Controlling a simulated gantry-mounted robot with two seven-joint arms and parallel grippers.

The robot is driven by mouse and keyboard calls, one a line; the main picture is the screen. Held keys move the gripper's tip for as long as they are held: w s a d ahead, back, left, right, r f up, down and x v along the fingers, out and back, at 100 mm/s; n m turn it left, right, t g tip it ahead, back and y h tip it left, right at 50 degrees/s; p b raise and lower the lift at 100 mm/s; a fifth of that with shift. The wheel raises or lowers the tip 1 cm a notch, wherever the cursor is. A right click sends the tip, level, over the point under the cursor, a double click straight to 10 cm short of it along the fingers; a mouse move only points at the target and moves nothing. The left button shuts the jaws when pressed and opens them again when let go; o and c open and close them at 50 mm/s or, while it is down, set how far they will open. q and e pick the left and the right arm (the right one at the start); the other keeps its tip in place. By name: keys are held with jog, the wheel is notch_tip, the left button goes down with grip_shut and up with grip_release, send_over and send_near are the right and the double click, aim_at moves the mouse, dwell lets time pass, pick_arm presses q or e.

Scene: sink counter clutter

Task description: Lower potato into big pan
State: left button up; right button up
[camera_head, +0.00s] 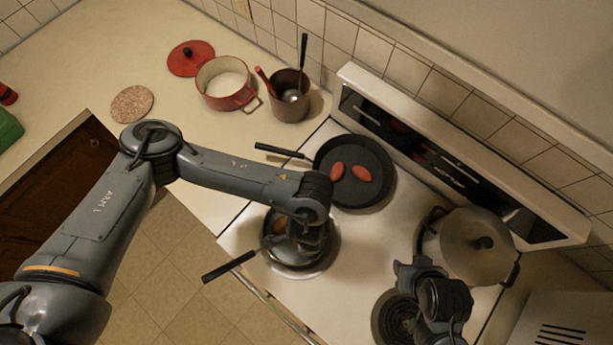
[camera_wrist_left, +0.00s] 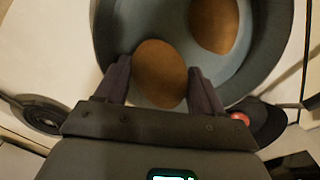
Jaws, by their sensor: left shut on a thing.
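My left gripper (camera_head: 300,240) points down over a deep pan (camera_head: 292,264) on the front left of the stove. In the left wrist view, the left gripper (camera_wrist_left: 162,85) is shut on a brown potato (camera_wrist_left: 160,73), one finger on each side. The held potato is over the inside of the pan (camera_wrist_left: 272,75); whether it touches the bottom is unclear. Another brown potato (camera_wrist_left: 213,24) lies in the pan. In the head view my left wrist mostly hides the held potato. My right gripper (camera_head: 420,270) is near the large pot; its fingertips are not clear.
A dark skillet (camera_head: 375,190) with two reddish pieces stands behind the pan. A lidded pot (camera_head: 470,245) is at the right. A red pot (camera_head: 222,85) and a brown utensil holder (camera_head: 290,100) stand on the counter. The pan's handle (camera_head: 228,267) sticks out over the stove's front edge.

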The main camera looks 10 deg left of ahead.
pick_arm(q)
jog(key=shift+f+b, duration=0.35)
jog(key=shift+f, duration=0.35)
jog(key=shift+f+b, duration=0.45)
jog(key=shift+f, duration=0.35)
dwell(0.5)
jog(key=shift+f, duration=0.1)
dwell(0.3)
jog(key=o, duration=1.2)
jog(key=shift+o, duration=0.2)
